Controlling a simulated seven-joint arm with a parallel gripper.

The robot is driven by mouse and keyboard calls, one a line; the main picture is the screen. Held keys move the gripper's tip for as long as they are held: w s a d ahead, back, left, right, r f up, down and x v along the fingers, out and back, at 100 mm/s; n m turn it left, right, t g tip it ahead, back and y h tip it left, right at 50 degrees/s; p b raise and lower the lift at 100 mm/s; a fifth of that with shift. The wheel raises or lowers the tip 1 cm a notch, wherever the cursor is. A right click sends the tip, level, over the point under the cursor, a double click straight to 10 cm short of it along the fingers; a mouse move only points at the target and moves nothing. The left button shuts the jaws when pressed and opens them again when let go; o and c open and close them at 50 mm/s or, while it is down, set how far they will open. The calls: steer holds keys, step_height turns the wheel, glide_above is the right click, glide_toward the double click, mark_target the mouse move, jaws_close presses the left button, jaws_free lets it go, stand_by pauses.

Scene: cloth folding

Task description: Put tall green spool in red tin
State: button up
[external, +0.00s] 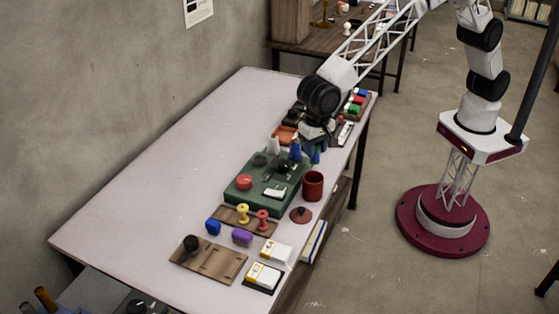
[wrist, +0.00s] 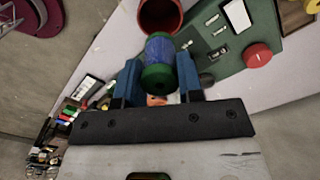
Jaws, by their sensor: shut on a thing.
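The tall green spool (wrist: 160,62) has green ends and a blue wound middle. In the wrist view it lies between the two blue fingers of my gripper (wrist: 160,82), which is shut on it. The red tin (external: 313,186) stands upright and open near the table's right edge. It also shows in the wrist view (wrist: 160,14), just beyond the spool's far end. In the external view my gripper (external: 306,154) is above the table, a little behind the tin. The spool cannot be made out clearly there.
A green board (external: 240,196) with a red knob and a white block lies left of the tin. A dark red lid (external: 301,215) lies in front of the tin. Other spools, blocks and small trays line the table. The table's left side is clear.

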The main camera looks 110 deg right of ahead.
step_height(320, 180, down, 8)
stand_by(0.8)
steer(key=shift+f, duration=0.15)
steer(key=o, duration=1)
steer(key=shift+r, duration=3.5)
